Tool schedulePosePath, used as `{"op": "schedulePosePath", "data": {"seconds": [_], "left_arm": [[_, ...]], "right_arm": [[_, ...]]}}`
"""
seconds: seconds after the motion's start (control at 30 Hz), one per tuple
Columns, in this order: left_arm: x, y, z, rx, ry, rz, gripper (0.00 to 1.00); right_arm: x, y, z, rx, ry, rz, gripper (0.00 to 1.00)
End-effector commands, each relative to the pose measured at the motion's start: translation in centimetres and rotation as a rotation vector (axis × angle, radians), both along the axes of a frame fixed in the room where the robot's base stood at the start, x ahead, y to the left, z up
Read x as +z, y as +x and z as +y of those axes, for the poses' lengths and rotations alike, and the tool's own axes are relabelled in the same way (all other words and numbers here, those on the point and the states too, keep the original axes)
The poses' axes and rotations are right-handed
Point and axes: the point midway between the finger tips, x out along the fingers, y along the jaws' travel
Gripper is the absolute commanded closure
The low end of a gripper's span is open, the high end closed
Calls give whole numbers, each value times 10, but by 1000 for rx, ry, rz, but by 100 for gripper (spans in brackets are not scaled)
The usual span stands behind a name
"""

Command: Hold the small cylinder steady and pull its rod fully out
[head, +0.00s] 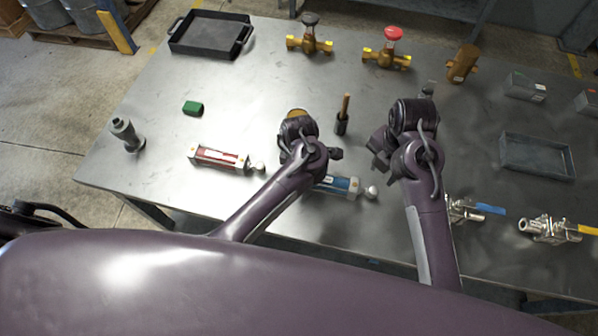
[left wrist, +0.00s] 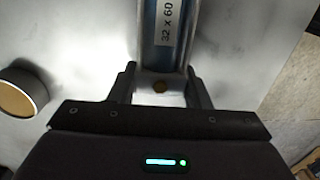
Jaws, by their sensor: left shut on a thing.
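The blue cylinder (head: 341,185) lies on the table, its left part hidden behind my left wrist. Its rod ends in a pale round knob (head: 371,192) at the right, close to the body. In the left wrist view the cylinder (left wrist: 165,30) shows a label reading "32 x 60". My left gripper (left wrist: 160,72) is shut on its grey end, one finger on each side. My right gripper (head: 377,151) is above and right of the cylinder, its fingers apart with nothing between them. A red cylinder (head: 218,158) with a similar knob (head: 258,168) lies at the left.
A brown-handled tool (head: 343,115) stands behind the grippers. Brass valves (head: 387,58), a black tray (head: 210,35) and a green block (head: 193,107) lie further off. A grey tray (head: 537,157) and steel valves (head: 545,228) are at the right.

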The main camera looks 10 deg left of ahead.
Motion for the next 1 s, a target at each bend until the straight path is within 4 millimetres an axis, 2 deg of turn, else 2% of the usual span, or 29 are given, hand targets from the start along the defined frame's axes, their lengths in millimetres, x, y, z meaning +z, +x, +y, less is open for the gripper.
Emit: {"op": "schedulePosePath", "data": {"seconds": [0.07,0.33,0.57,0.8,1.0], "left_arm": [[0,0,0,0,0,-1,100],[0,0,0,1,0,-1,100],[0,0,0,1,0,-1,100],[0,1,0,1,0,-1,100],[1,1,0,1,0,-2,100]], "right_arm": [[0,0,0,0,0,0,66],[2,1,1,-10,-5,-8,100],[21,19,14,-196,-46,-127,100],[47,38,37,-551,-43,-350,100],[57,45,50,-846,35,-516,100]]}}
